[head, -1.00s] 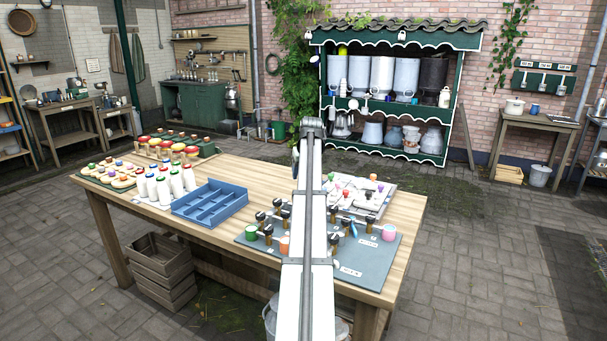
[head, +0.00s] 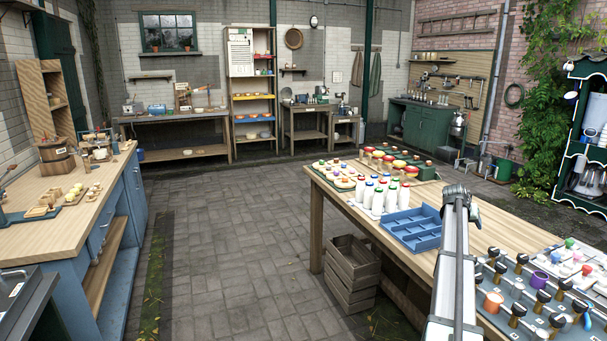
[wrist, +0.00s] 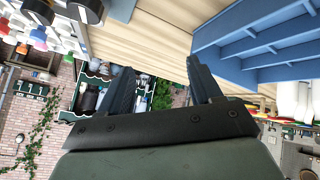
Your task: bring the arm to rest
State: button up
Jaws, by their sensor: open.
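My arm reaches out over the right-hand wooden table in the head view, and its far end is seen from behind, with the fingers hidden there. In the wrist view my gripper (wrist: 158,85) shows two dark fingers spread apart with nothing between them. The wooden table (head: 330,187) lies beyond the fingers. The blue divided tray (head: 413,228) is to the left of my arm in the head view; it also shows at the upper right in the wrist view (wrist: 260,30). No object is held.
White bottles with coloured caps (head: 378,197) stand left of the tray. Black-knobbed taps and cups (head: 515,300) are close to the right of my arm. A wooden crate (head: 350,275) stands on the paving. A second workbench (head: 70,215) is at far left, with open paving between.

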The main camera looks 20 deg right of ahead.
jog(key=w+a+f+n+t+h, duration=0.15)
jog(key=w+a+f, duration=0.25)
jog(key=w+a, duration=0.55)
jog(key=w+a+f+n+t+h, duration=0.15)
jog(key=w+a+f, duration=0.25)
jog(key=w+a, duration=0.55)
jog(key=s+a+f+n+y, duration=0.2)
jog(key=s+a+f, duration=0.1)
jog(key=a+f, duration=1.4)
jog(key=s+a+f+n+g+y, duration=0.1)
jog(key=s+a+f+g+y, duration=0.15)
jog(key=s+a+f, duration=0.9)
jog(key=s+a+f+n+g+y, duration=0.1)
jog(key=s+a+f+g+y, duration=0.15)
jog(key=s+a+f, duration=0.85)
jog(key=s+a+f+n+g+y, duration=0.1)
jog(key=s+a, duration=0.4)
jog(key=s, duration=0.6)
jog(key=s+a+f+n+g+y, duration=0.1)
jog(key=s+a+f+g+y, duration=0.1)
jog(key=s, duration=1)
jog(key=s+a+f+n+g+y, duration=0.1)
jog(key=s+a+f+g, duration=0.2)
jog(key=s, duration=0.9)
jog(key=a+f, duration=0.2)
jog(key=a, duration=0.2)
jog(key=shift+s+a+f+g, duration=0.2)
jog(key=shift+a+f+g, duration=0.05)
jog(key=shift+a+g, duration=0.05)
